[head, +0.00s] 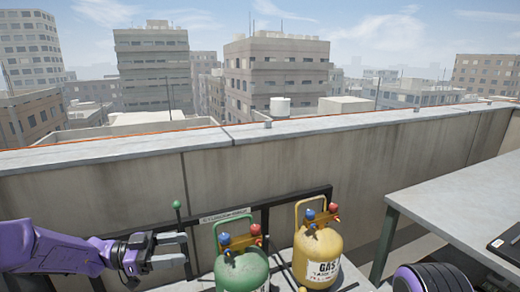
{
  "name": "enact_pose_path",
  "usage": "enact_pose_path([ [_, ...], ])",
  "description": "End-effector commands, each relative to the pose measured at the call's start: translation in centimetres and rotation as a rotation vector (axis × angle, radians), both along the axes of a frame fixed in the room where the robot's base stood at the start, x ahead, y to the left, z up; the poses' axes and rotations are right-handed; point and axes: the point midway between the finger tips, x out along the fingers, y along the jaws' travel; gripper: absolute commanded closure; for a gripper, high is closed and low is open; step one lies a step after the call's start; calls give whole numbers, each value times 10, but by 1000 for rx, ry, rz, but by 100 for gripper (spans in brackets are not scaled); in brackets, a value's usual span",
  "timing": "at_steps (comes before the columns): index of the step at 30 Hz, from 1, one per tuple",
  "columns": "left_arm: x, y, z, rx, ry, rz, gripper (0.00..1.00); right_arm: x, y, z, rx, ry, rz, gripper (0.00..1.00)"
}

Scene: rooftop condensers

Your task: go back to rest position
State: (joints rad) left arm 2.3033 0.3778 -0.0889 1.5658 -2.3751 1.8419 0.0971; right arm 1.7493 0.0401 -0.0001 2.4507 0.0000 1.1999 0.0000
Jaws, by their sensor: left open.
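My left gripper (178,250) reaches in from the left on its purple arm. It is open, with no object visible between its fingers. It is beside the green-knobbed upright lever (176,206), which rises just behind the fingers; I cannot tell whether they touch. A green gas cylinder (242,272) stands just right of the gripper. A yellow gas cylinder (318,255) stands farther right. Both have a looped handle and red and blue valve caps. My right gripper is out of view; a purple part of mine shows at the bottom right.
A dark rail with a label plate (225,216) runs behind the cylinders. A concrete parapet (300,165) closes off the back, with city buildings beyond. A grey table (465,200) stands at the right with a dark object on its edge.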

Motion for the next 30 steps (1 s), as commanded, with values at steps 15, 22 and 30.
enact_pose_path([
  [15,39,1,-16,-168,72,402,37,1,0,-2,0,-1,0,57],
  [22,36,18,-108,-211,329,804,37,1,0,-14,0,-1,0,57],
  [30,-97,63,-305,20,861,1424,37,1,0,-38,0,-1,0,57],
])
